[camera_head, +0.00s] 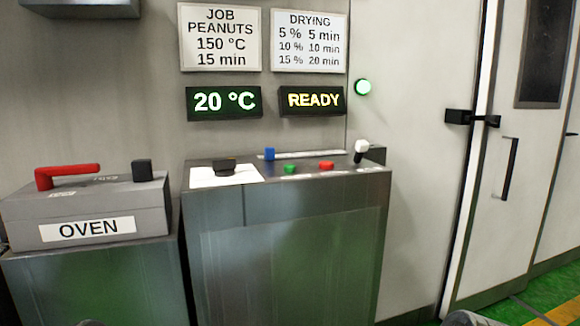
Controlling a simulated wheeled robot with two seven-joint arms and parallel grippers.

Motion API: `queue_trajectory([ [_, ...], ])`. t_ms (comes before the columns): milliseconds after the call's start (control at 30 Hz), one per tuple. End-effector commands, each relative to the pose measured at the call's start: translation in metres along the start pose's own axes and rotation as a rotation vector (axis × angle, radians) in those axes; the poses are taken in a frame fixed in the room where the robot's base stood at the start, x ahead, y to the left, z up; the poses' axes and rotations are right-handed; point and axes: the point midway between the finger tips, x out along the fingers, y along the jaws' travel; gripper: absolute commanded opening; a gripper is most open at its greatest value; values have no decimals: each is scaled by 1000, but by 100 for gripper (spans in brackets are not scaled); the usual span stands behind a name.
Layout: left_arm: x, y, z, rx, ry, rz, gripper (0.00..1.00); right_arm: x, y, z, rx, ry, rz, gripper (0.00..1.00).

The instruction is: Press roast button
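A control console (290,245) stands in the middle with several controls on its top. A green button (290,169) and a red button (326,165) sit near its front edge. A small blue control (269,153) stands behind them. A black knob (228,163) is on a white plate at the left, and a white-topped lever (361,149) is at the right. Labels beside the controls are too small to read, so I cannot tell which one is the roast button. Neither gripper shows; only small dark parts appear at the bottom edge.
A grey box marked OVEN (88,212) with a red handle (68,173) stands left of the console. Wall displays read 20 °C (224,102) and READY (313,100). A white door (515,160) is at the right.

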Motion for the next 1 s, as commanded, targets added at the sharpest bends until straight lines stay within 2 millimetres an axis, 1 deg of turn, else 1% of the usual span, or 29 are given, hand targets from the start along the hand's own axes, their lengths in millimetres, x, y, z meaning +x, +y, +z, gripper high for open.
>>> queue_trajectory([
  [33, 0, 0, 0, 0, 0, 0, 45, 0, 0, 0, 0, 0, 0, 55],
  [300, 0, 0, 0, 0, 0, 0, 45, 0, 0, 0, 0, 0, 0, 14],
  [400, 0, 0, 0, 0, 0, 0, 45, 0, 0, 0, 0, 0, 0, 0],
  [1000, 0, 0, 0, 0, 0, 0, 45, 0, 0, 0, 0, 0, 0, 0],
])
